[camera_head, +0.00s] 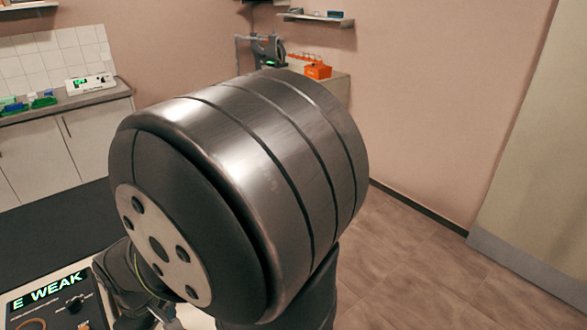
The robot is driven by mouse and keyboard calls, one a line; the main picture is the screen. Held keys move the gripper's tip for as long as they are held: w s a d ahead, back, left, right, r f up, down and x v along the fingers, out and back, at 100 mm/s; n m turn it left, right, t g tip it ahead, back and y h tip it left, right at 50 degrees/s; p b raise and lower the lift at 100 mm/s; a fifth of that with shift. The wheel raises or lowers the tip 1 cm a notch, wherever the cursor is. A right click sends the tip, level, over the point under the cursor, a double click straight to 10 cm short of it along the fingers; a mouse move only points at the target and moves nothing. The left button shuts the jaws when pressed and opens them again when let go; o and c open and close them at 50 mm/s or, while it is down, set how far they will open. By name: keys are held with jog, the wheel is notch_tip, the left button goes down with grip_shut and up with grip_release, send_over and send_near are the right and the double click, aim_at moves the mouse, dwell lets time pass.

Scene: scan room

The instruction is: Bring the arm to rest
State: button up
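A large metal and black joint of my own arm fills the middle of the head view, close to the camera. Darker parts of the arm show below it and at its lower left, cut off by the bottom edge. No gripper fingers can be made out. The joint hides much of the room behind it.
A panel with a lit "E WEAK" display (47,294) is at the lower left. A counter with white cabinets (40,155) stands at the back left. An orange box (318,71) sits on a counter at the back. Wooden floor (430,265) is clear at the right.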

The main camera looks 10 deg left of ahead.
notch_tip(320, 180, down, 10)
jog(key=shift+f, duration=0.2)
jog(key=r, duration=0.5)
jog(key=shift+w+d, duration=0.15)
jog(key=shift+d, duration=0.1)
jog(key=w+d+r, duration=0.5)
jog(key=d+r, duration=0.2)
jog(key=d, duration=0.3)
jog(key=w+a+r, duration=0.2)
jog(key=w+a, duration=0.6)
jog(key=a, duration=0.1)
jog(key=w+a+r, duration=0.2)
jog(key=w+a, duration=0.6)
jog(key=shift+w+a, duration=0.25)
jog(key=shift+a, duration=0.15)
jog(key=s+d+f, duration=0.3)
jog(key=s+d, duration=1)
jog(key=d, duration=0.1)
jog(key=shift+s+d+f, duration=0.15)
jog(key=shift+s+d, duration=0.15)
jog(key=shift+d, duration=0.1)
